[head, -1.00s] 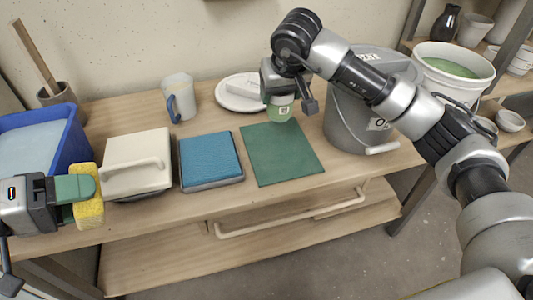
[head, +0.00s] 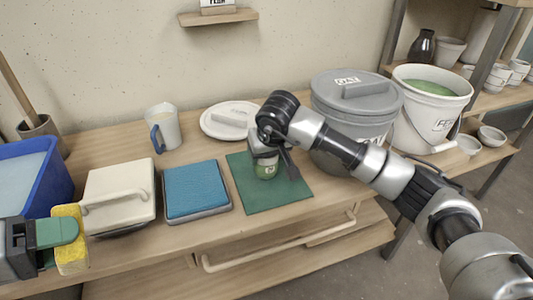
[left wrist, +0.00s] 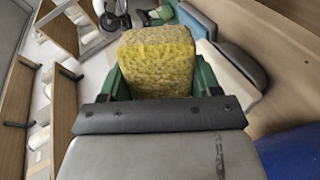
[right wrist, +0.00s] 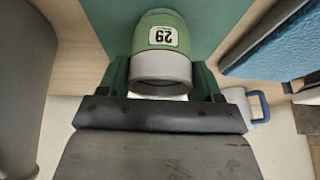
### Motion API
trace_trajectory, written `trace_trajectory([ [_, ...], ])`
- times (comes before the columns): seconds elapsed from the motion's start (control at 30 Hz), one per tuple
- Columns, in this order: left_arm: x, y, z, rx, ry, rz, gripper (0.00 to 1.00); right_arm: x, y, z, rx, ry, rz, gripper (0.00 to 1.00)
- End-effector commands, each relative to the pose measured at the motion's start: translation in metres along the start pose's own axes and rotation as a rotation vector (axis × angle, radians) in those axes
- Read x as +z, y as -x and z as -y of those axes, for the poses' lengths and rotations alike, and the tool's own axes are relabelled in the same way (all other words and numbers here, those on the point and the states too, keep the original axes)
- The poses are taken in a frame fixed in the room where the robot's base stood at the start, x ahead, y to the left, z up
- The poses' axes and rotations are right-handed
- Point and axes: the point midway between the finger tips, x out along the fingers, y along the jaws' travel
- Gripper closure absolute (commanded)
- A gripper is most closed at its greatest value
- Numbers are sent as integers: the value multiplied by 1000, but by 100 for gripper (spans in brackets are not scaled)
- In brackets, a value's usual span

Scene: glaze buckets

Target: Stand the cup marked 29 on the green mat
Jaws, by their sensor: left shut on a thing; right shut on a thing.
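The cup marked 29 (right wrist: 162,42) is green with a pale grey band at its mouth, and its label shows upside down in the right wrist view. My right gripper (head: 268,160) is shut on the cup, which also shows in the head view (head: 265,171). The cup is over the middle of the green mat (head: 272,197); I cannot tell whether its base touches the mat. My left gripper (head: 58,240) is shut on a yellow sponge (left wrist: 158,62), in front of the bench at the left.
A blue sponge pad on a tray (head: 196,190) lies left of the mat. A lidded grey bucket (head: 345,130) stands right of it, a white lid (head: 229,120) behind it. A mug (head: 163,127), cream lid (head: 120,196) and blue tub (head: 35,180) are further left.

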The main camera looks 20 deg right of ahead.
Motion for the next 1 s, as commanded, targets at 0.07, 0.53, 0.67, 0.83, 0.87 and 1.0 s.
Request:
trace_trajectory([
  [0.07, 1, -1, 2, 0, 0, 0, 59, 1, -2, 0, 0, 0, -1, 63],
  [0.53, 1, -1, 2, 0, 0, 0, 59, 2, -3, 0, 0, 0, 1, 10],
  [0.67, -1, 1, -2, 0, 0, 0, 59, -1, 4, 0, -1, 0, 0, 10],
  [0.83, -2, 3, -7, 0, 0, 0, 59, -2, 32, 0, 1, 2, -4, 10],
  [0.87, -2, 3, -8, 0, 0, 0, 59, -2, 39, 0, 1, 1, -3, 10],
  [1.0, -4, 5, -13, 0, 0, 0, 59, -2, 70, 0, 1, 1, -4, 10],
])
